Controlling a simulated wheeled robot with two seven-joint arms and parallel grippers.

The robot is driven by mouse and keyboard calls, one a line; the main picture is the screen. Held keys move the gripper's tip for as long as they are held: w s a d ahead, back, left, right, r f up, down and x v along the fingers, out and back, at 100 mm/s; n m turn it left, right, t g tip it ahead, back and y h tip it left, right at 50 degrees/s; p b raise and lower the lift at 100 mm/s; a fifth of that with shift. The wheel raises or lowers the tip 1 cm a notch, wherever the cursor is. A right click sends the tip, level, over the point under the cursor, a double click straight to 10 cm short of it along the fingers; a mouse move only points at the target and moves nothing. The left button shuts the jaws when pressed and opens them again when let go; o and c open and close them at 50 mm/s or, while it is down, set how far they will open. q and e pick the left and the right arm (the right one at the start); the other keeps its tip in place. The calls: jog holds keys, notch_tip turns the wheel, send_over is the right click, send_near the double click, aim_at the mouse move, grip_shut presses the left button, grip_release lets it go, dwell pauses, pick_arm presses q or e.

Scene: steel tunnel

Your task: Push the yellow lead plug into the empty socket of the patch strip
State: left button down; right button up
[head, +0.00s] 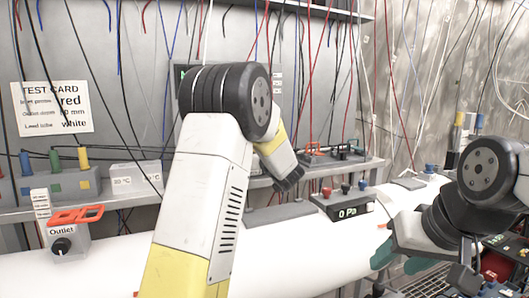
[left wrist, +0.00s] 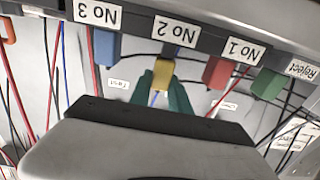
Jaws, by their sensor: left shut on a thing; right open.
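The patch strip (left wrist: 138,27) runs across the top of the left wrist view, its labels upside down: No 3, No 2, No 1 and Reject. The yellow lead plug (left wrist: 162,72) is between the teal fingertips of my left gripper (left wrist: 161,88), which is shut on it. The plug is just below the strip, in line with the No 2 label. I cannot tell how far it is in the socket. In the head view my left gripper is hidden. My right gripper (head: 399,261) is open and empty over the white pipe's right side.
A blue plug (left wrist: 107,48), a red plug (left wrist: 217,73) and a green plug (left wrist: 268,84) sit along the strip beside the yellow one. Loose leads hang around them. A pressure display (head: 347,212) and an outlet valve with an orange handle (head: 76,214) stand along the pipe.

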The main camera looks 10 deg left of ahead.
pick_arm(q)
jog(key=shift+f, duration=0.85)
jog(key=c, duration=1.1)
grip_release()
jog(key=shift+c, duration=0.2)
jog(key=v, duration=0.7)
jog(key=shift+s+d, duration=0.25)
jog(key=shift+s, duration=0.1)
